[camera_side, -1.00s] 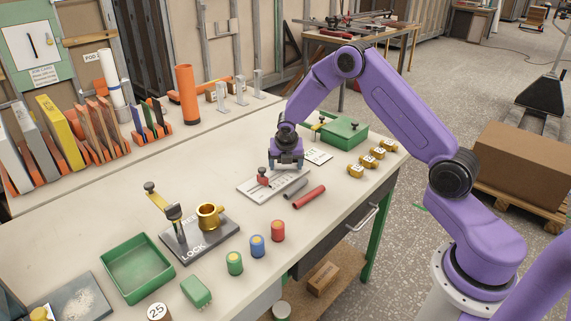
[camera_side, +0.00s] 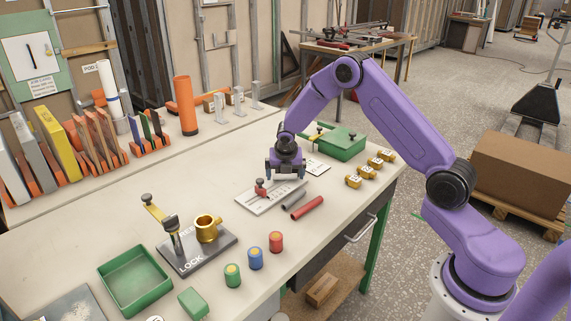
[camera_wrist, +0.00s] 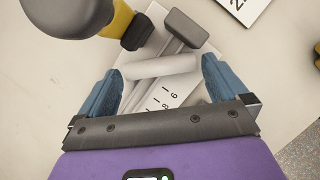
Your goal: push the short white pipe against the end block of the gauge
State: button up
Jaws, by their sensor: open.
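The short white pipe (camera_wrist: 160,66) lies across the gauge there. A grey block (camera_wrist: 186,28), apparently the gauge's end block, is beyond the pipe, with a visible gap between them. My gripper (camera_wrist: 161,70) is open, its blue fingers on either side of the pipe's ends. In the side view my gripper (camera_side: 286,176) is low over the gauge and hides the pipe.
A grey pipe (camera_side: 294,200) and a red pipe (camera_side: 307,209) lie beside the gauge. A green box (camera_side: 341,143) and several brass pieces (camera_side: 368,168) stand behind and right. A LOCK fixture (camera_side: 198,256) stands front left. A yellow-and-grey part (camera_wrist: 118,20) is close by in the wrist view.

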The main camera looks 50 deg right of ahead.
jog(key=v, duration=1.7)
jog(key=shift+s, duration=0.1)
jog(key=s+a+r+m+y, duration=0.2)
jog(key=s+a+m, duration=0.4)
jog(key=s+a, duration=0.75)
jog(key=s+d+m+g+y, duration=0.1)
jog(key=s+m+g, duration=0.2)
jog(key=s, duration=2.1)
jog(key=m, duration=0.5)
jog(key=shift+s+f+y, duration=0.2)
jog(key=shift+f+y, duration=0.1)
jog(key=shift+f, duration=0.05)
